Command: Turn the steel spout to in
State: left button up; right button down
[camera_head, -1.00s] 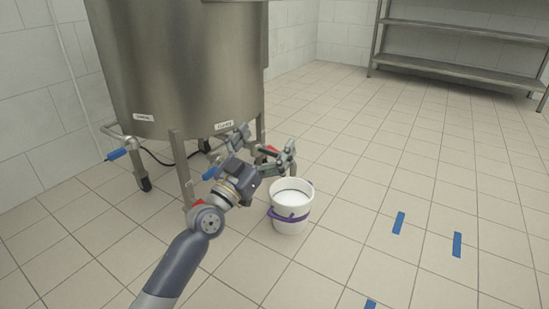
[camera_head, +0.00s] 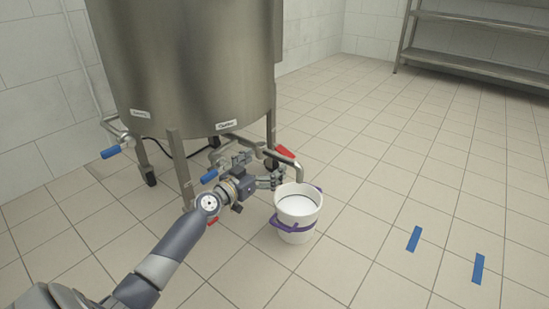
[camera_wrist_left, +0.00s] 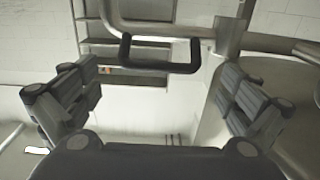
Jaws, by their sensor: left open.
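The steel spout (camera_head: 291,167) is a bent pipe under the tank, with a red grip (camera_head: 285,152) near its bend. Its end hangs over the back rim of a white bucket (camera_head: 298,228). My left gripper (camera_head: 263,168) is open and empty, beside the spout under the tank's front edge. In the left wrist view, its two fingers stand wide apart (camera_wrist_left: 157,82). A black U-shaped handle (camera_wrist_left: 160,67) lies between and just beyond them, with bent steel pipe (camera_wrist_left: 122,25) above. I cannot tell whether anything touches. My right gripper is not in view.
The steel tank (camera_head: 185,65) stands on legs close to my left gripper. Blue-handled valves hang at its left (camera_head: 111,153) and near the gripper (camera_head: 209,176). Floor right of the bucket is clear except for blue tape marks (camera_head: 414,239). A steel shelf (camera_head: 480,62) stands behind.

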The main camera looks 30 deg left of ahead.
aim_at(275, 157)
pick_arm(q)
jog(key=shift+w+d+b, duration=0.2)
jog(key=shift+w+b, duration=0.15)
jog(key=shift+w, duration=1.8)
jog(key=shift+c, duration=0.6)
jog(key=c, duration=1.2)
